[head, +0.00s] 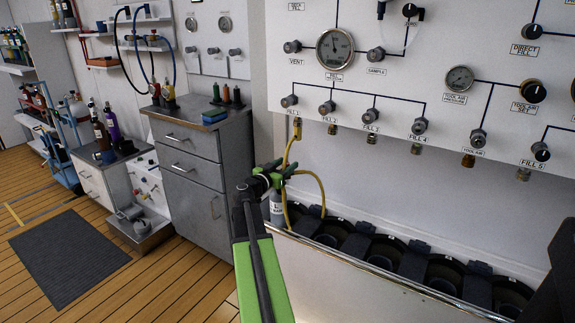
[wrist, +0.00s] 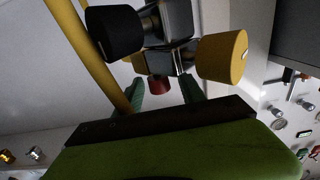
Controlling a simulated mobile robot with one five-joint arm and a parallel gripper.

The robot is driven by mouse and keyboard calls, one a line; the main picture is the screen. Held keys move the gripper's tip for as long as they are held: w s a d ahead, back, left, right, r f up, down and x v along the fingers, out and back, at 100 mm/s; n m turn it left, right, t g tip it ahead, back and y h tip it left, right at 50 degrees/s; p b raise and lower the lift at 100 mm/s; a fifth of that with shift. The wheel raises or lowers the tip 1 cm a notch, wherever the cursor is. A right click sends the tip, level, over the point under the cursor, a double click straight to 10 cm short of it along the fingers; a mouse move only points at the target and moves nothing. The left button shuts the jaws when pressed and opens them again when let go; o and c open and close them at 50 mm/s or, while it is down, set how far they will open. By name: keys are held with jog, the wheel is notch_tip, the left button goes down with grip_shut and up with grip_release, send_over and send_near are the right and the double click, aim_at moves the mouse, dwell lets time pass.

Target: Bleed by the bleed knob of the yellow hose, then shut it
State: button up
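The yellow hose (head: 289,150) hangs from the FILL 1 outlet of the panel and loops down behind my gripper (head: 270,178). In the wrist view the hose (wrist: 85,45) runs down the left, beside a metal valve block (wrist: 177,22). The block carries a black knob (wrist: 114,33) on the left, a yellow knob (wrist: 221,56) on the right and a small red knob (wrist: 158,85) below. I cannot read which is the bleed knob. My gripper's green fingers (wrist: 162,92) are apart, with the red knob showing between them; contact is not clear. A grey cylinder (head: 277,208) stands just below.
The white fill panel (head: 440,60) with gauges and knobs is above and right. A trough with several black cylinder wells (head: 385,250) lies below it. A grey drawer cabinet (head: 192,165) stands left. Wooden floor with a dark mat (head: 68,260) is open at far left.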

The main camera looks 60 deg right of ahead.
jog(key=shift+a, duration=0.15)
jog(key=a, duration=1.7)
jog(key=shift+w, duration=0.2)
jog(key=shift+a, duration=0.1)
